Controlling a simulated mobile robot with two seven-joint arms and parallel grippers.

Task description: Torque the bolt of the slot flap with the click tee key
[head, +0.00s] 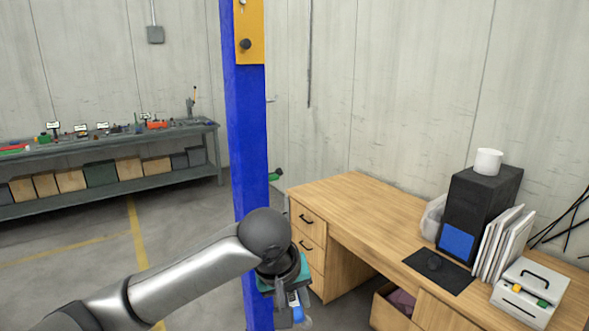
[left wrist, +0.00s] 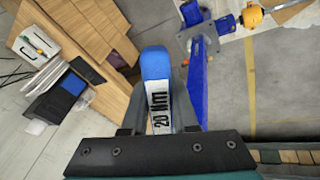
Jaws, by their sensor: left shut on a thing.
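My left gripper (head: 290,310) is low in front of the blue column (head: 247,150) in the head view. It is shut on the click tee key (left wrist: 155,68), which has a blue rounded end and a white label reading 20 Nm. In the left wrist view the key stands between the two dark fingers (left wrist: 157,105). Its far end is hidden. An orange plate (head: 250,48) with a dark knob sits high on the column, cut off by the top edge. I cannot tell whether it is the slot flap, and I make out no flap bolt. My right gripper is not in view.
A wooden desk (head: 352,205) stands right of the column, bearing a black computer tower (head: 478,205), white mug (head: 488,161) and upright folders. An open drawer (head: 385,308) juts out in front. A grey workbench (head: 110,138) is at the far left; floor between is clear.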

